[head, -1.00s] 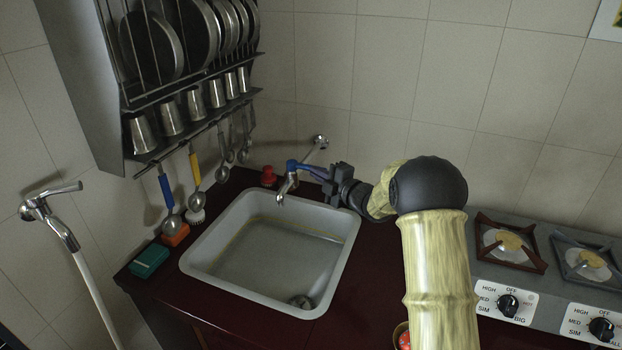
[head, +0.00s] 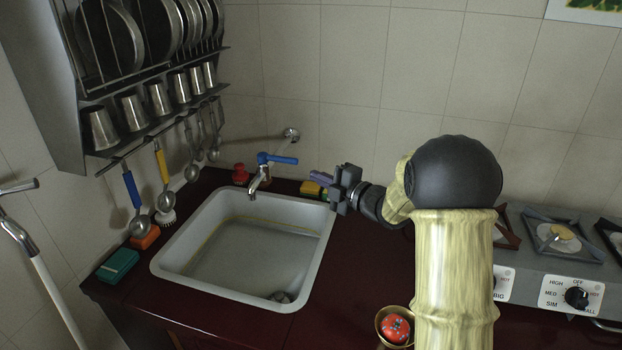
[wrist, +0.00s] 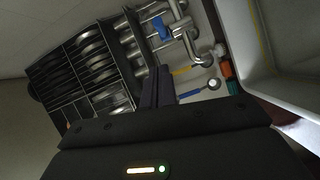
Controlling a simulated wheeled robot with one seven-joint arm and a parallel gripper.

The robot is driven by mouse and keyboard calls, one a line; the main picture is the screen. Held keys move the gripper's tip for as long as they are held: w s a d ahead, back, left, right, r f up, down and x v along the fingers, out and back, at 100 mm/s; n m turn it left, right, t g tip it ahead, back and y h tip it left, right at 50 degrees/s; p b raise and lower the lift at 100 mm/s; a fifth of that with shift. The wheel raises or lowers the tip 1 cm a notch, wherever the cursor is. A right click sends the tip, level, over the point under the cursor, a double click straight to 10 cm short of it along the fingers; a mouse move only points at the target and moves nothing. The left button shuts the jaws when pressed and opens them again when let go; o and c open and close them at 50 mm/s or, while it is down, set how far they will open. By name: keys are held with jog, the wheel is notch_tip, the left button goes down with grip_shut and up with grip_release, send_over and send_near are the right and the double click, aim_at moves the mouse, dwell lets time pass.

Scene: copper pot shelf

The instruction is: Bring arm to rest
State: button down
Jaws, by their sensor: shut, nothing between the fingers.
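My gripper (head: 318,175) is at the right rear of the sink in the head view. Its fingers are together and empty, pointing left. They are apart from the tap's blue lever (head: 280,160), which points right from the metal tap (head: 258,180). In the wrist view the dark closed fingers (wrist: 158,88) stand in the middle, with the blue lever (wrist: 160,27) beyond them. My arm reaches up and across the counter from the lower right, with the elbow raised.
The sink (head: 322,250) is empty below the tap. A yellow sponge (head: 311,188) lies just under the gripper. A dish rack (head: 70,150) hangs at left. A stove (head: 530,270) is at right. A bowl (head: 382,318) with a red item sits beside my arm.

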jog(key=s+d+f+m+g+h+p, duration=0.15)
jog(key=s+d+m+h+p, duration=0.25)
jog(key=s+d+m+h, duration=0.85)
jog(key=s+a+f+m+g+p, duration=0.1)
jog(key=s+m+g, duration=0.3)
jog(key=s, duration=0.5)
jog(key=s+a+f+m+g+p, duration=0.1)
jog(key=s+f+m+g+p, duration=0.1)
jog(key=s+m, duration=0.6)
jog(key=shift+s+f+g, duration=0.45)
jog(key=shift+s+g, duration=0.45)
jog(key=shift+g, duration=0.05)
jog(key=shift+m, duration=0.25)
